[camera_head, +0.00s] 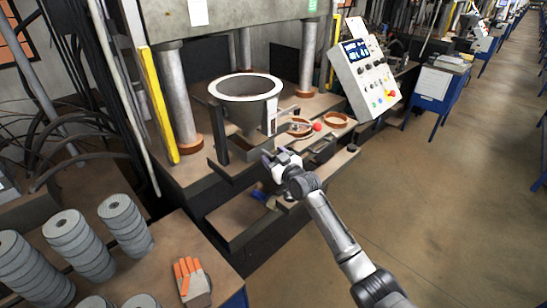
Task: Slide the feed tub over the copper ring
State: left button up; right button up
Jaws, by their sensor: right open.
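The feed tub (237,113), a grey funnel-like tub with a wide white rim, stands upright on the press bed between dark uprights. Two copper-coloured rings lie to its right: a nearer ring (300,134) and a farther ring (335,123). The tub is beside the rings, not over either. I cannot tell which one the task means. My right gripper (273,155) is open just below and right of the tub, in front of the nearer ring. I see nothing between its fingers, and contact with the tub is unclear. My left gripper is out of view.
A red knob (317,127) sits between the rings. Thick press columns (176,100) and a yellow bar (158,105) stand around the tub. A control panel (365,75) is at the right. Stacked grey discs (78,244) and a glove (191,283) lie at front left.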

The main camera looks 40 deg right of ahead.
jog(key=shift+w, duration=0.15)
jog(key=shift+c, duration=0.3)
grip_shut()
dwell(0.3)
